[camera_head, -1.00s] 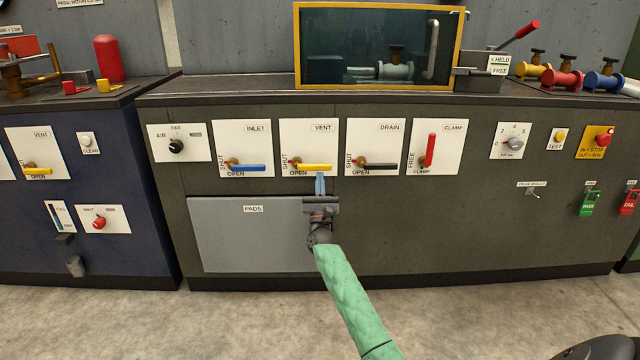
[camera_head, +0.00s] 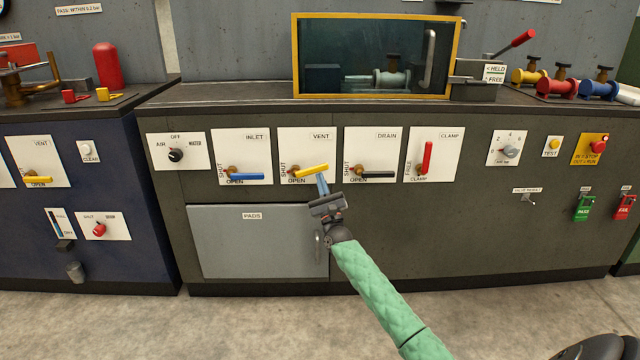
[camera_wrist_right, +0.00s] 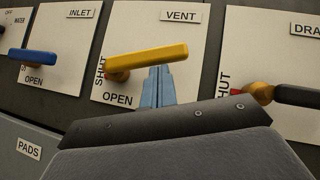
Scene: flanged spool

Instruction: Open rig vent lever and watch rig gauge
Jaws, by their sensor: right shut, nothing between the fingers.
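The yellow vent lever (camera_head: 312,171) is on the white VENT plate of the dark rig cabinet, between the INLET and DRAIN plates. It points right with its free end tilted slightly up. The wrist view shows the same yellow lever (camera_wrist_right: 150,57), with SHUT printed to its left and OPEN below. My right gripper (camera_head: 322,181) is shut and empty. Its blue fingers (camera_wrist_right: 158,86) are just under the lever's right half; I cannot tell whether they touch it. My left gripper is not in view. I cannot make out a rig gauge in these views.
The blue inlet lever (camera_head: 246,176) and black drain lever (camera_head: 378,174) flank the vent plate. A red clamp lever (camera_head: 427,157) stands farther right. A grey PADS door (camera_head: 250,245) is below. A yellow-framed glass enclosure (camera_head: 296,60) stands on the counter. The floor in front is bare.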

